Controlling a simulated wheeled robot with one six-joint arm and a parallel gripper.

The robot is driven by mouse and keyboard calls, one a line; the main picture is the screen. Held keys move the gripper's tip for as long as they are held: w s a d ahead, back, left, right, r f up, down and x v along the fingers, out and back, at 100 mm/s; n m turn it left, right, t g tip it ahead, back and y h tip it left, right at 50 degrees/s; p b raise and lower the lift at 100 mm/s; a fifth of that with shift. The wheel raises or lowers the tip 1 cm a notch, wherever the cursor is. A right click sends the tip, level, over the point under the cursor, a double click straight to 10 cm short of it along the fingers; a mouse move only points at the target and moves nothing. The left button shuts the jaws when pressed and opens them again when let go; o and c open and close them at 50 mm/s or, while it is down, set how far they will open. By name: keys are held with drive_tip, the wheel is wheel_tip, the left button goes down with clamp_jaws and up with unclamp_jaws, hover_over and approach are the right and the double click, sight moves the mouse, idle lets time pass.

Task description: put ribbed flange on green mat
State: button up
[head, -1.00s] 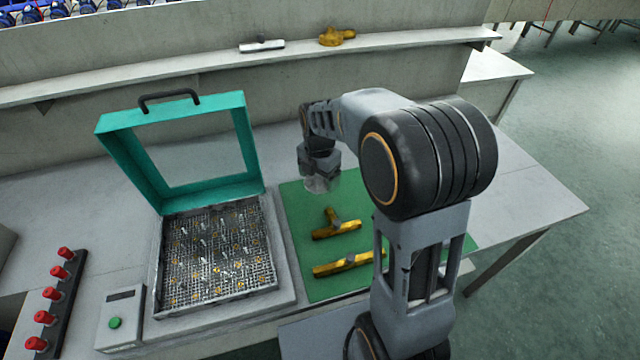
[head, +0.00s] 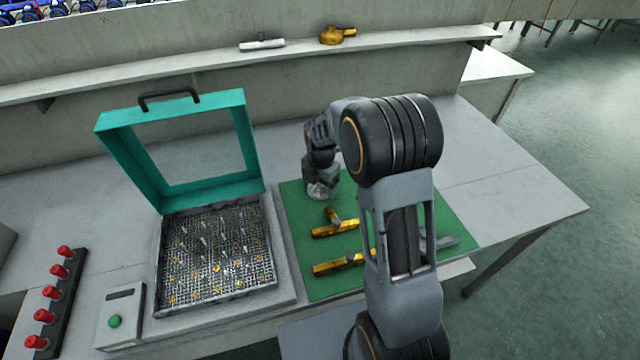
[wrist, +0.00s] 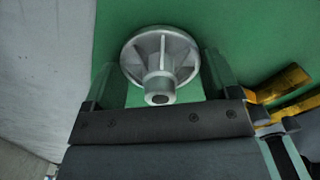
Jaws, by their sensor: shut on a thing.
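The ribbed flange is a silver disc with radial ribs and a central hub. In the wrist view the ribbed flange (wrist: 160,62) lies between the two fingers of my gripper (wrist: 165,85), over green. My gripper (head: 320,190) is shut on it in the head view, at the back left part of the green mat (head: 293,225). The flange (head: 318,191) shows only partly there, below the gripper. I cannot tell whether it touches the mat.
Yellow fittings (head: 335,229) (head: 338,264) lie on the mat in front of the gripper, and a grey part (head: 440,241) lies at its right. A basket (head: 215,255) with a raised teal lid (head: 245,140) stands left of the mat. The table behind the mat is clear.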

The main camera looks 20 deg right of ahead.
drive_tip(key=shift+f, duration=0.1)
drive_tip(key=shift+f, duration=0.15)
drive_tip(key=o, duration=0.9)
